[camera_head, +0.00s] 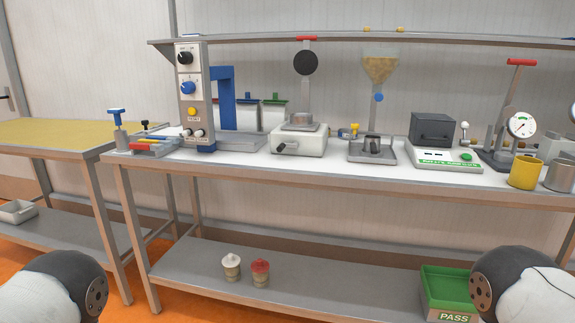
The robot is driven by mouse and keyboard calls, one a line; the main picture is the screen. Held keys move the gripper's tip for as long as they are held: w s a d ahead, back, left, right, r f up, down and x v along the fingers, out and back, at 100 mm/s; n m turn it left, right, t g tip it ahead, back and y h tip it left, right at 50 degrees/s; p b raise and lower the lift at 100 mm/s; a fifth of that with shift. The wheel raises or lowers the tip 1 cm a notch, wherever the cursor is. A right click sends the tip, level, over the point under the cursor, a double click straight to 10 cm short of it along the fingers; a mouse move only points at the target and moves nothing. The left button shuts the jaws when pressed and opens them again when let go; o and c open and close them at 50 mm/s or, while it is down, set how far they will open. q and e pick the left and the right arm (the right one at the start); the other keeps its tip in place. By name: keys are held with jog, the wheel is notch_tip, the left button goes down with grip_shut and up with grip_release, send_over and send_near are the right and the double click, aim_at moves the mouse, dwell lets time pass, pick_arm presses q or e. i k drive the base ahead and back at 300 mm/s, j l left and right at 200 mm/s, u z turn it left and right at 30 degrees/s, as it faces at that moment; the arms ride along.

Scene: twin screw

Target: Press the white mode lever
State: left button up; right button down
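The grey upright control panel (196,75) stands at the left end of the bench. It carries a black knob (185,58), a blue knob (188,88) and a yellow button (192,111). Two small pale toggle levers, a left one (187,134) and a right one (198,133), sit low on it; I cannot tell which is the mode lever, or their exact positions. A white ball-topped lever (464,126) also stands behind the green-labelled scale at the right. Only my arm links show in the lower corners, well below and apart from the panel; both grippers are outside the picture.
The bench (240,161) holds a white burner-like unit (298,139), a funnel stand (379,70), a scale (447,157), a gauge press (521,125) and a yellow cup (525,172). A green PASS bin (448,282) stands on the lower shelf (330,284).

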aim_at(465, 126)
jog(key=l+u, duration=0.1)
jog(key=l, duration=0.6)
jog(key=l+u, duration=0.1)
jog(key=l, duration=0.55)
jog(key=l+u, duration=0.1)
jog(key=l, duration=0.6)
jog(key=l+u, duration=0.1)
jog(key=l, duration=0.6)
jog(key=k+l+u, duration=0.1)
jog(key=l, duration=0.55)
jog(key=k+l+u, duration=0.15)
jog(key=l, duration=0.5)
